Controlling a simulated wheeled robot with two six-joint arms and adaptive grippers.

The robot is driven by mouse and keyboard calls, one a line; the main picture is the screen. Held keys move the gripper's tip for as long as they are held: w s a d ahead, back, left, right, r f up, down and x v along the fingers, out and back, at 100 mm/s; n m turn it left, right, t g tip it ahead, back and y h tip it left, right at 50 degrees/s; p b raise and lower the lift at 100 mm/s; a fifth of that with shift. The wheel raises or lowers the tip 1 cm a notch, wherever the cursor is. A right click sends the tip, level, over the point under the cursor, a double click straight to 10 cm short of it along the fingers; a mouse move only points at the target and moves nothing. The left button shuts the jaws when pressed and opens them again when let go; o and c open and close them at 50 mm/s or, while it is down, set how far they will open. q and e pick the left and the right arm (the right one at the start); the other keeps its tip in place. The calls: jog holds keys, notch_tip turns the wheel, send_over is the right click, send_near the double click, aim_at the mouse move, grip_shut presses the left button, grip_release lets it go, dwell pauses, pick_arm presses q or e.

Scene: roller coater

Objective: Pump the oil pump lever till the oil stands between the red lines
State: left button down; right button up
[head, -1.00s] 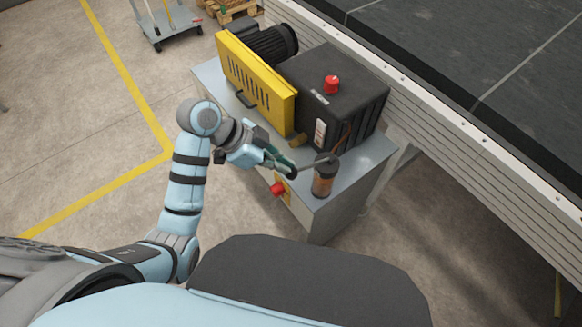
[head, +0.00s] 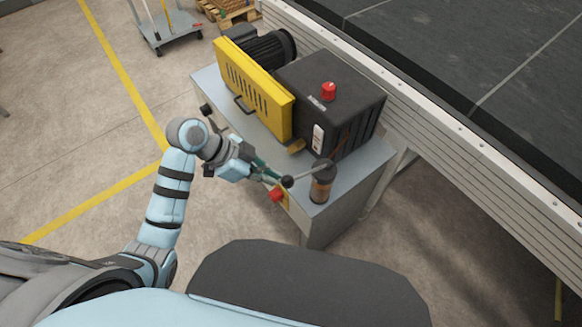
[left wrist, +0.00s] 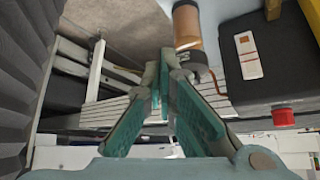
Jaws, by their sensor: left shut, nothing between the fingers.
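The oil pump's clear cylindrical reservoir (head: 321,187) stands upright at the front right corner of the machine's grey cabinet, with amber-brown oil inside. It also shows in the left wrist view (left wrist: 187,25), top middle. I cannot make out the red lines or the exact level. The pump lever (head: 306,173) is a thin rod reaching left from the reservoir's top to a dark ball knob (head: 287,181). My left gripper (head: 275,177), with teal fingers, is shut and empty just left of the knob; I cannot tell if it touches. Its fingertips nearly meet in the left wrist view (left wrist: 164,62).
A yellow guard (head: 252,90), a motor and a black box (head: 350,100) with a red button (head: 328,91) stand on the cabinet behind. A red knob (head: 277,195) is on the cabinet front. A conveyor (head: 480,130) runs along the right. Floor at left is clear.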

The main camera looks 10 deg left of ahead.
pick_arm(q)
jog(key=shift+f, duration=0.1)
jog(key=v, duration=1.2)
jog(key=shift+s+a, duration=0.15)
dwell(0.6)
